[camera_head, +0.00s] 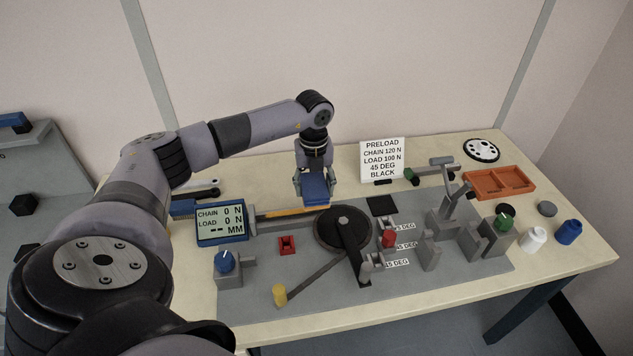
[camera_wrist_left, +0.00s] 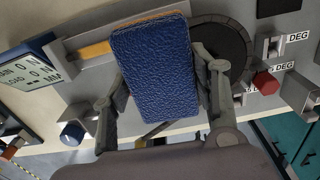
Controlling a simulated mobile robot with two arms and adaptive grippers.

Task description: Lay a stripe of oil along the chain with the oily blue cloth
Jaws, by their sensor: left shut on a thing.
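The blue cloth (camera_head: 316,190) looks like a thick textured pad. My left gripper (camera_head: 316,178) is shut on it and holds it over the right end of an amber strip. The pad (camera_wrist_left: 155,68) fills the middle of the left wrist view, between the two fingers. The amber strip (camera_head: 290,213) runs along a grey bar toward the dark round chainring (camera_head: 342,228); I cannot tell whether it is chain or oil. It also shows left of the pad in the wrist view (camera_wrist_left: 95,50). Whether the pad touches the strip is hidden. My right gripper is out of view.
A display (camera_head: 221,224) reads chain 0 N and load 0 N. A preload sign (camera_head: 383,160) stands behind. An orange tray (camera_head: 498,183) is at right.

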